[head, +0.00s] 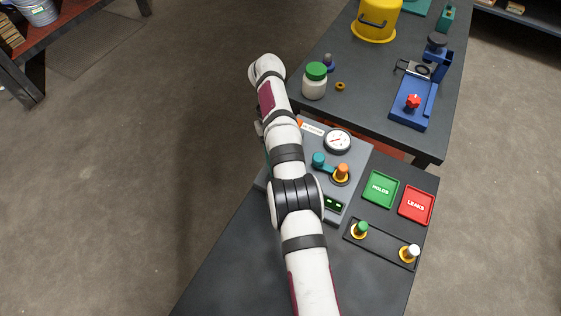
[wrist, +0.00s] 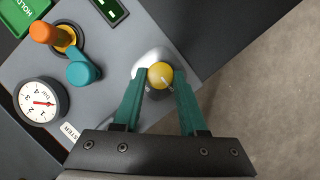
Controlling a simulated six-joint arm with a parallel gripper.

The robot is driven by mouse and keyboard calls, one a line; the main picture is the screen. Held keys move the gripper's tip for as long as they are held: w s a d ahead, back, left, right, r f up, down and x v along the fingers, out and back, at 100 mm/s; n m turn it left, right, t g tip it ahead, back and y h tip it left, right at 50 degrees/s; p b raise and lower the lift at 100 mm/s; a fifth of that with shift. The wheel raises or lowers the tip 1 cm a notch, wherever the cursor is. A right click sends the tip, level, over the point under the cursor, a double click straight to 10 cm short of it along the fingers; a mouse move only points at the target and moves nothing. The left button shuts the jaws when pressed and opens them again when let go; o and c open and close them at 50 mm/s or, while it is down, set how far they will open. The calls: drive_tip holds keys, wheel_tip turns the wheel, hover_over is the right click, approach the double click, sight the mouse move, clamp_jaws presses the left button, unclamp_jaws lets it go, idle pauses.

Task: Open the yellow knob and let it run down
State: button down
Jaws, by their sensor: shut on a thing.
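In the wrist view the yellow knob (wrist: 160,75) sits on a pale rounded base at the edge of the grey panel (wrist: 130,35). My gripper (wrist: 161,78) has its two green fingers shut on the knob, one on each side. In the head view my arm hides the knob and nearly all of the gripper. The round gauge (head: 338,141) on the panel also shows in the wrist view (wrist: 40,101), with a red needle. A teal lever (wrist: 83,70) stands beside an orange-topped part (wrist: 45,33) seated in a yellow ring. A small green-lit display (head: 333,204) is partly behind my arm.
A green HOLDS tray (head: 392,175) and a red LEAKS tray (head: 401,209) lie right of the panel, both empty. A dark rack (head: 384,247) holds a green-topped part (head: 360,230) and a white-topped part (head: 409,253).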

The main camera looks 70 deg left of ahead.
drive_tip(key=shift+c, duration=2.3)
unclamp_jaws()
wheel_tip(320, 180, up, 4)
drive_tip(key=shift+r, duration=0.2)
drive_tip(key=w+d+r, duration=0.6)
drive_tip(key=w+d, duration=0.1)
drive_tip(key=w, duration=0.2)
drive_tip(key=shift+d+r, duration=0.25)
drive_tip(key=shift+r, duration=0.05)
